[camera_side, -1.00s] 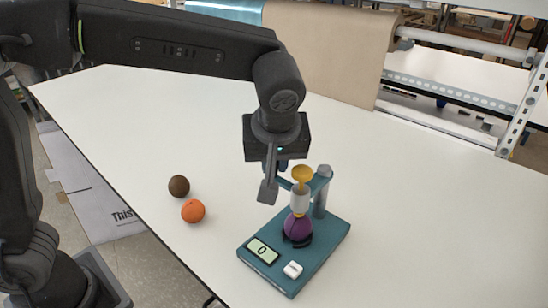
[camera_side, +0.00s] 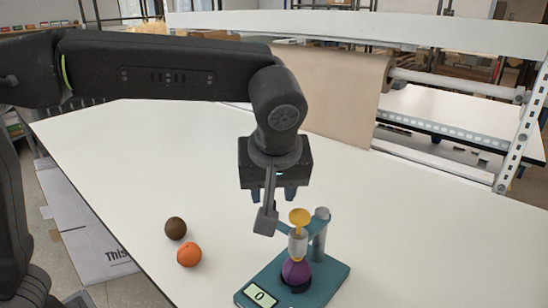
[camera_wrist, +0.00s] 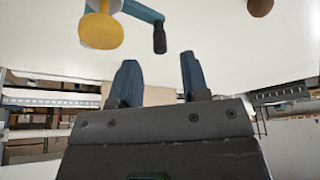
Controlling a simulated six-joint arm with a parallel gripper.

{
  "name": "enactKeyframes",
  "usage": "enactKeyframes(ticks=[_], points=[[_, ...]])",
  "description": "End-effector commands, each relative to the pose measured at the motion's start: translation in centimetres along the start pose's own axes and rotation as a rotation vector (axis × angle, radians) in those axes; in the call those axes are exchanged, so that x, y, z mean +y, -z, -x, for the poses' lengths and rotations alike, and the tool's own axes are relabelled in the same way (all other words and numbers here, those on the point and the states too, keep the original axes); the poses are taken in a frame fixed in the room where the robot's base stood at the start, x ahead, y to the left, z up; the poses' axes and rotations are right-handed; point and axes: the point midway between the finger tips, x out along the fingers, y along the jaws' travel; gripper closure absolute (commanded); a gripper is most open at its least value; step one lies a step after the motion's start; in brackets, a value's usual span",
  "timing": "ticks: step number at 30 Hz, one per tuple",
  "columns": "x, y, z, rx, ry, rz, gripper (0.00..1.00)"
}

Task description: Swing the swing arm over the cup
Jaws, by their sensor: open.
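The teal device (camera_side: 331,273) stands on the table with a "0" display (camera_side: 262,297) on its front. A yellow disc (camera_side: 300,216) tops a whitish collar over a purple round body (camera_side: 295,271); I cannot tell which part is the cup. My gripper (camera_side: 273,195) is open and empty, above and slightly left of the device. In the wrist view, the peg lies beyond the gap between my fingertips (camera_wrist: 158,62).
A brown ball (camera_side: 175,228) and an orange fruit (camera_side: 189,254) lie left of the device; the brown ball also shows in the wrist view (camera_wrist: 260,6). The white table (camera_side: 430,240) is clear to the right. A brown paper roll and shelving stand behind.

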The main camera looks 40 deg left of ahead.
Motion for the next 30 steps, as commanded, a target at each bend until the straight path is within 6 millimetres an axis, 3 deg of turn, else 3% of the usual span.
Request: enactKeyframes(ticks=[6, 12, 18, 27, 30], points=[[0.1, -0.1, 5.1, 0.000, -0.005, -0.001, 0.58], [0.1, -0.1, 8.0, -0.001, -0.003, -0.001, 0.58], [0.0, 0.0, 9.1, -0.001, 0.000, -0.001, 0.58], [-0.1, 0.0, 9.1, -0.002, 0.000, -0.003, 0.58], [-1.0, 0.6, 8.8, -0.013, -0.009, -0.031, 0.58]])
